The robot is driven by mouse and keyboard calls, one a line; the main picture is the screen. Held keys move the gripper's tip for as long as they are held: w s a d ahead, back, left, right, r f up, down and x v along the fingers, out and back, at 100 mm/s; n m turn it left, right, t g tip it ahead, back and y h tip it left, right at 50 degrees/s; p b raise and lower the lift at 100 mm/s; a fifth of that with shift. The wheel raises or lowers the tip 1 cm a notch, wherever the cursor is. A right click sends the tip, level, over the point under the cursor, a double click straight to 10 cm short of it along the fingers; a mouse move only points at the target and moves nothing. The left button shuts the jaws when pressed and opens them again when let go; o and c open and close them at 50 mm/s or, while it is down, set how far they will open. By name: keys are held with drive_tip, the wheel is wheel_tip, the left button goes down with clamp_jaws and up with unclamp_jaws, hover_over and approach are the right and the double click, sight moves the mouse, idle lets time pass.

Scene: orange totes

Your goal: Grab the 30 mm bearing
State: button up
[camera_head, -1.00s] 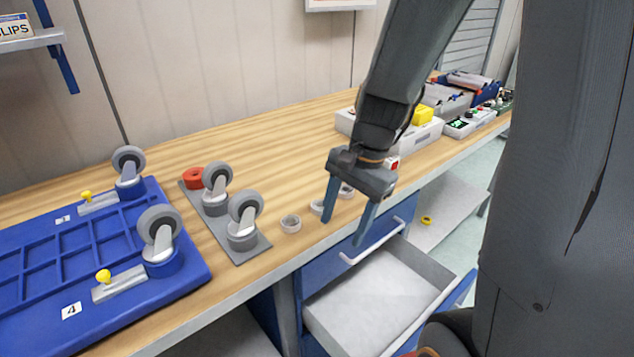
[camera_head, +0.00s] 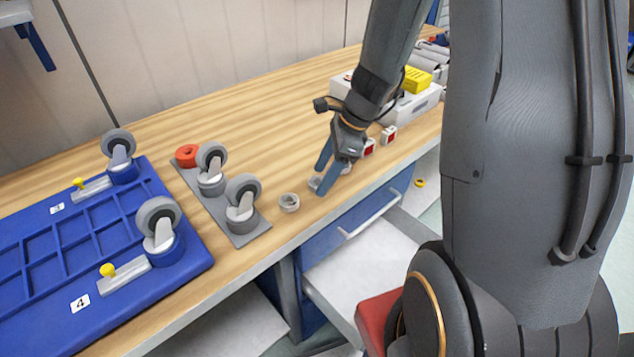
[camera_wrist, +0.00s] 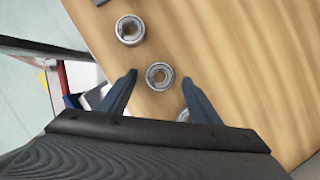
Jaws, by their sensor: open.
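Several small grey metal rings, the bearings, lie in a row near the table's front edge. One bearing (camera_head: 289,203) stands clear to the left of my gripper; it also shows at the top of the wrist view (camera_wrist: 130,30). A second bearing (camera_head: 314,183), partly hidden by a finger in the head view, lies between the fingertips in the wrist view (camera_wrist: 159,77). A third bearing (camera_wrist: 183,115) is mostly hidden behind the right finger and gripper body. No size marking is readable. My gripper (camera_wrist: 159,82) is open and empty, pointing down over the row.
A grey plate (camera_head: 246,236) with caster wheels and a red ring (camera_head: 187,155) lies to the left. A blue tray (camera_head: 190,262) with more casters is further left. Red-and-white boxes (camera_head: 388,135) and a light bin (camera_head: 412,104) stand to the right. An open drawer (camera_head: 362,262) sits below the edge.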

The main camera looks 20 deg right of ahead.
drive_tip(key=shift+a+f, duration=0.2)
drive_tip(key=shift+f, duration=0.2)
drive_tip(key=c, duration=1.3)
drive_tip(key=shift+r, duration=0.15)
